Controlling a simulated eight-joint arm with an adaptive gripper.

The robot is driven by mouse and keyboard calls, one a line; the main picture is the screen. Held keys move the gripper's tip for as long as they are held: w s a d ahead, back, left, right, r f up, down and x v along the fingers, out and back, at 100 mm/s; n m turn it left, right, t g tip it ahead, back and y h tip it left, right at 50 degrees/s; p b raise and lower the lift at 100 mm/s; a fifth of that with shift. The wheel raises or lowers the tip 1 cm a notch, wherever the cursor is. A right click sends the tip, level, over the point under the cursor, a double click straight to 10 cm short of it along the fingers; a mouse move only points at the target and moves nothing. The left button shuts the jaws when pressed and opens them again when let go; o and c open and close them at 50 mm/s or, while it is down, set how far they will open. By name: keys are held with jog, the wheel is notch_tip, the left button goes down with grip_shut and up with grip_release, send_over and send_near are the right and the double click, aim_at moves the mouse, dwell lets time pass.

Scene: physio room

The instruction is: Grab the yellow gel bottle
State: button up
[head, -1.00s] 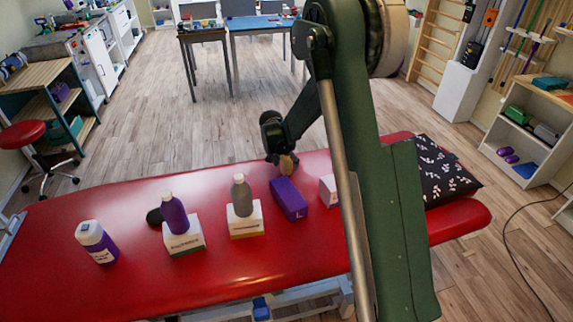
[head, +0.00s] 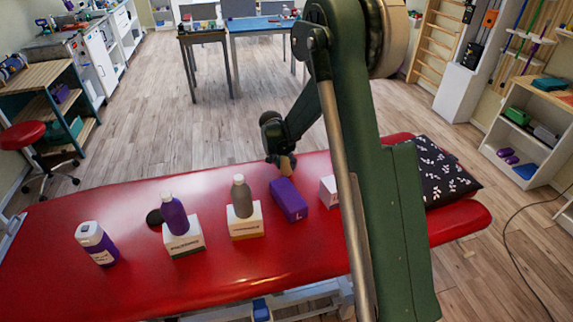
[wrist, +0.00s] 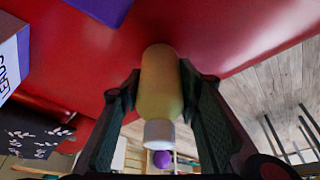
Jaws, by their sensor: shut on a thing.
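The yellow gel bottle (wrist: 160,88), with a white cap, stands between the two fingers of my gripper (wrist: 158,95) in the wrist view. Both fingers press against its sides, so my gripper is shut on it. In the head view only a small tan part of the bottle (head: 287,166) shows below my gripper (head: 279,160), at the far edge of the red treatment table (head: 330,255). From these views I cannot tell whether the bottle's base touches the table.
A purple box (head: 289,199) and a white box (head: 328,192) stand close to my gripper. Left of them a grey bottle (head: 241,197) and a purple bottle (head: 174,216) stand on small boxes. A white-and-purple bottle (head: 97,243) stands at far left; a patterned pillow (head: 445,172) lies right.

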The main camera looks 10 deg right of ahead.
notch_tip(320, 180, up, 10)
jog(key=shift+f+p, duration=0.1)
jog(key=shift+p, duration=1.05)
